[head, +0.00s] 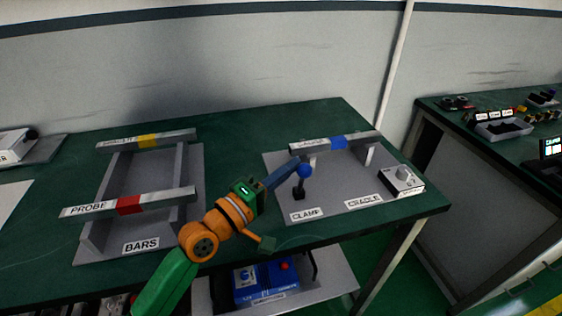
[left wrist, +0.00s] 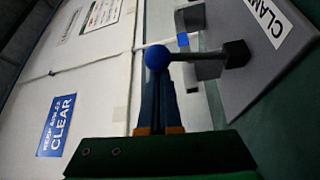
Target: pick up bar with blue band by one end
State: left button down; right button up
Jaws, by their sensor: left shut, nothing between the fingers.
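The bar with the blue band (head: 338,143) lies across the supports of the cradle (head: 280,160) on the right of the table in the head view. My left gripper (head: 298,170) is in front of the bar, at the blue ball knob (head: 305,170) of the clamp lever. Its fingers are shut with nothing between them. In the left wrist view the shut fingers (left wrist: 160,95) point at the ball knob (left wrist: 158,57), which covers their tips. I cannot tell whether they touch it. My right gripper is not in view.
Bars with a red band (head: 129,205) and a yellow band (head: 147,141) lie on the rack at left. A grey box with a knob (head: 401,181) stands on the cradle plate's right. A second table (head: 440,112) is at far right. Green tabletop (head: 235,135) between the plates is clear.

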aim_at(336, 142)
jog(key=k+j, duration=0.3)
jog(key=j, duration=0.15)
jog(key=k+j, duration=0.3)
jog(key=j, duration=0.15)
